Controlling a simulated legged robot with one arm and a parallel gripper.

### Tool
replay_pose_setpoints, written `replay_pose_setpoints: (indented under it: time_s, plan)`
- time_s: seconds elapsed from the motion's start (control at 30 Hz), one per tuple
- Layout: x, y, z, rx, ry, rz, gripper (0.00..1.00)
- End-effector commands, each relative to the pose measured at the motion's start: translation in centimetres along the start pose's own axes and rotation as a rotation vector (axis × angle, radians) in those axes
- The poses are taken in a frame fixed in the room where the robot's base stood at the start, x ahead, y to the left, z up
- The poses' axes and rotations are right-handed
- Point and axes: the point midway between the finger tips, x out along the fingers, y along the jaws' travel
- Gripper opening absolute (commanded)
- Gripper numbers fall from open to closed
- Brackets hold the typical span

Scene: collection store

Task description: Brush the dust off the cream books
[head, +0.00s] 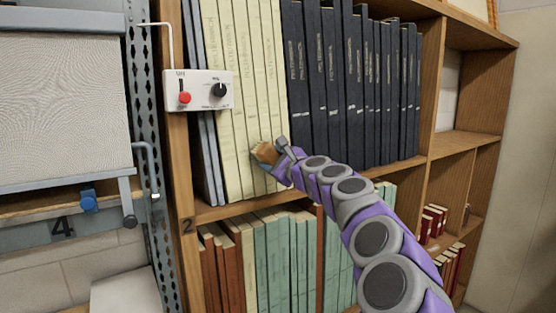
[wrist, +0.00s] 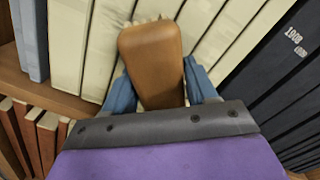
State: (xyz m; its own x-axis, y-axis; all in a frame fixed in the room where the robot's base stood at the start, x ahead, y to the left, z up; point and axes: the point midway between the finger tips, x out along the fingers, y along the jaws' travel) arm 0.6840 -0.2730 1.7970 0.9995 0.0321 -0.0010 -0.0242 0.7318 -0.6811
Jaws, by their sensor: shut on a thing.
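The cream books (head: 243,75) stand upright side by side on the upper shelf, between grey-blue books on the left and black books on the right. My gripper (head: 277,156) is at the lower part of their spines. It is shut on a brush with a brown wooden block, and the brush (head: 265,152) is at the spines. In the wrist view, the brush (wrist: 151,55) sits between the blue fingers, with pale bristles at its far end against or very close to the cream spines (wrist: 212,30). I cannot tell whether the bristles touch. Dust cannot be made out.
Black books (head: 350,80) fill the shelf to the right. A white control box (head: 198,90) with a red knob and a black knob juts out at the left shelf post (head: 180,170). Green and brown books (head: 275,255) stand on the shelf below. A grey metal rack (head: 150,130) is at far left.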

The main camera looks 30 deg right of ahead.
Motion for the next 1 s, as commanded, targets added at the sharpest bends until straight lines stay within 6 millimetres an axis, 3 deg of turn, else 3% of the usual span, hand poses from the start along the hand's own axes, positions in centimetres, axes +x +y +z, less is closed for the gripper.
replay_pose_setpoints:
  time_s: [0.63, 1.0]
  plan:
    - [0.1, 3.2, 3.0, -0.001, -0.004, 0.006, 0.08]
    - [0.0, 4.1, 3.7, 0.001, -0.001, 0.003, 0.08]
